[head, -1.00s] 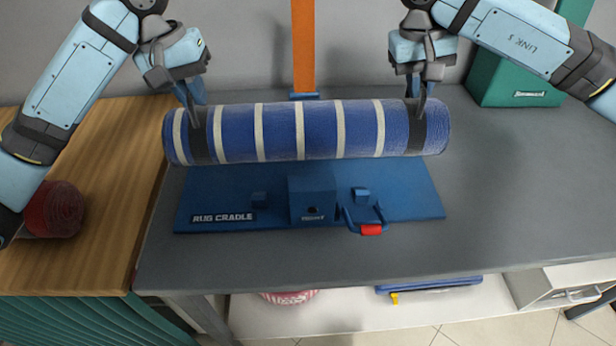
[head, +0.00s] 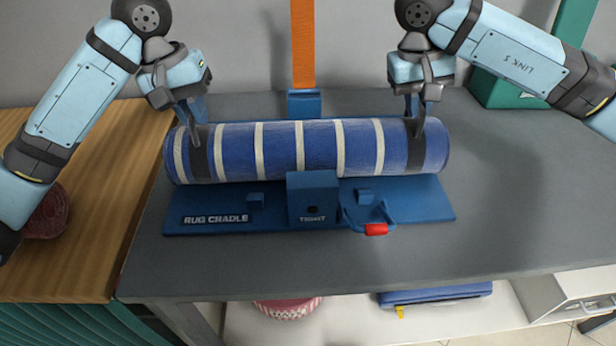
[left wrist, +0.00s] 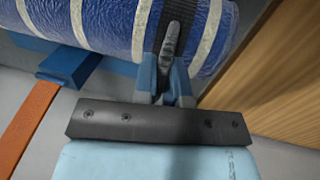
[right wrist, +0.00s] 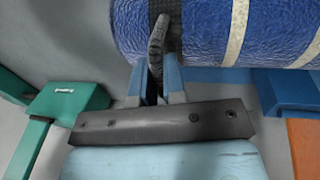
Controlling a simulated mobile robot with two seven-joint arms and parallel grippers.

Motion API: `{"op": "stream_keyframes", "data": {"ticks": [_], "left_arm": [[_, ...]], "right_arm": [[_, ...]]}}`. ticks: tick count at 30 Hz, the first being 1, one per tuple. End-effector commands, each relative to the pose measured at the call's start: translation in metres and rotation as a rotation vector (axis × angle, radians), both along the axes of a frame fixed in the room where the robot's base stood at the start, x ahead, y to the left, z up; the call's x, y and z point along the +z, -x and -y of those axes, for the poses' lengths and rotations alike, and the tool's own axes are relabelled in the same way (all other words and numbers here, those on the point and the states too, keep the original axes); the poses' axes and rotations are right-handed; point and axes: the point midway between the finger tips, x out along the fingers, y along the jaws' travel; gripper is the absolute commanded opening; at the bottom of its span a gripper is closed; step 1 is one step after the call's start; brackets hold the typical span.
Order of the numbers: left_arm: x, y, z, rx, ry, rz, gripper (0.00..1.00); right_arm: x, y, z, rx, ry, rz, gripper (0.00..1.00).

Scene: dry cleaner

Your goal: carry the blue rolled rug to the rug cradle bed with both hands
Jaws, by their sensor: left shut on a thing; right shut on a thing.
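The blue rolled rug (head: 320,148) with cream stripes lies level across the head view, a dark band near each end. The blue rug cradle (head: 420,200) sits on the grey table, its front block, small pegs and red-handled latch in front of the roll. The rug covers the rear of the cradle; I cannot tell whether it touches the bed. My left gripper (head: 195,125) is shut on the rug at its left dark band (left wrist: 178,25). My right gripper (head: 416,118) is shut on the rug at its right dark band (right wrist: 165,15).
An orange upright strap or post (head: 303,45) stands behind the cradle. A green box (head: 500,88) is at the back right. A wooden counter (head: 100,200) with a dark red roll (head: 48,212) is at left. The grey table (head: 520,200) is clear at right.

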Motion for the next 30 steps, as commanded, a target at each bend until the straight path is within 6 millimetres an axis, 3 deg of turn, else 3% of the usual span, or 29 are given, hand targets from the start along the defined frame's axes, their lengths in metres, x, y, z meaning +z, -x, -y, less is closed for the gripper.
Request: {"op": "stream_keyframes", "data": {"ticks": [11,12,15,24,30], "left_arm": [[-0.001,-0.001,-0.004,0.008,-0.004,0.000,0.00],[-0.002,-0.001,-0.003,0.008,-0.005,-0.001,0.21],[-0.002,-0.001,-0.003,0.006,-0.004,0.000,0.37],[0.000,0.000,-0.001,0.002,-0.002,0.000,0.37],[0.014,0.000,-0.001,0.001,-0.001,0.000,0.37]], "right_arm": [[-0.001,-0.001,0.003,-0.006,0.004,0.000,0.00],[-0.002,-0.001,0.003,-0.006,0.005,-0.001,0.21],[-0.002,0.000,0.002,-0.004,0.004,-0.001,0.37],[0.000,0.000,0.001,-0.002,0.001,0.000,0.37],[0.014,0.000,0.000,-0.001,0.001,0.000,0.37]]}}
